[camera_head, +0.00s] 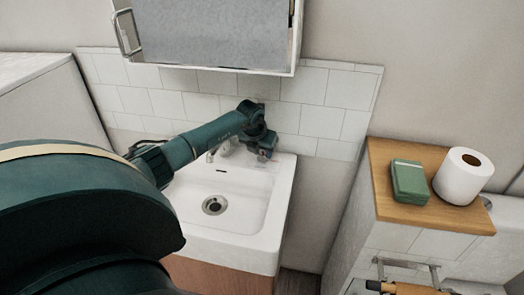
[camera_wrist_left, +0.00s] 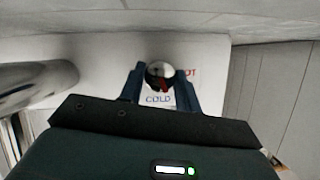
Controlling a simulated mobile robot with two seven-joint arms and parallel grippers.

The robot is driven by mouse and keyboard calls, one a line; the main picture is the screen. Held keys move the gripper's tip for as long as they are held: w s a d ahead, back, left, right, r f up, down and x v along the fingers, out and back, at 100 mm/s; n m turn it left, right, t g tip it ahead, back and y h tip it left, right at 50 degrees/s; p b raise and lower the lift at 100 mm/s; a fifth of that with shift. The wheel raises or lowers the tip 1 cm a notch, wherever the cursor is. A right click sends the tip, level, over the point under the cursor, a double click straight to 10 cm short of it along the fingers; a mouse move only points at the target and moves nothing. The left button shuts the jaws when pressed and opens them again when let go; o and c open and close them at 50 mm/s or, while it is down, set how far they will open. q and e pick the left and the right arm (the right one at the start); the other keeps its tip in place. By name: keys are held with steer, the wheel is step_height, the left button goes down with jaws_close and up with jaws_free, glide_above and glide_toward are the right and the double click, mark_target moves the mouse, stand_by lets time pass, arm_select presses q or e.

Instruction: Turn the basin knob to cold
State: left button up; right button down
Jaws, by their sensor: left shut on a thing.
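The white basin (camera_head: 265,240) stands against the tiled wall, with a round drain in its bowl. In the left wrist view the round metal basin knob (camera_wrist_left: 160,72) sits between the fingers of my left gripper (camera_wrist_left: 161,90), which is shut on it. A red mark shows on the knob, pointing down and slightly right in that view. The label "COLD" (camera_wrist_left: 159,100) is below the knob and part of "HOT" (camera_wrist_left: 190,72) is at its right. In the head view my left gripper (camera_head: 264,153) is at the basin's back right corner and hides the knob. My right gripper is not in view.
The faucet (camera_wrist_left: 38,84) is close on the left in the left wrist view. A mirrored cabinet (camera_head: 215,30) hangs above the basin. At right, a wooden-topped ledge (camera_head: 388,160) holds a green box (camera_head: 409,182) and a paper roll (camera_head: 462,177).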

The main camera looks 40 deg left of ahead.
arm_select(q)
steer(key=shift+c, duration=1.4)
steer(key=shift+a+f+m+b, duration=0.1)
steer(key=shift+f+m+b, duration=0.1)
steer(key=shift+m+b, duration=0.55)
steer(key=shift+m+h+b, duration=0.35)
steer(key=shift+h+b, duration=0.05)
steer(key=shift+b, duration=0.25)
steer(key=shift+m+b, duration=0.35)
steer(key=shift+m, duration=0.15)
steer(key=shift+r+m+h, duration=0.2)
steer(key=shift+m+h, duration=0.2)
steer(key=shift+m, duration=0.2)
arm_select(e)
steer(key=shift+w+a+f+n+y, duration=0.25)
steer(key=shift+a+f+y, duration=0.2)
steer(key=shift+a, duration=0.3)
arm_select(q)
steer(key=o, duration=1)
steer(key=shift+c, duration=0.2)
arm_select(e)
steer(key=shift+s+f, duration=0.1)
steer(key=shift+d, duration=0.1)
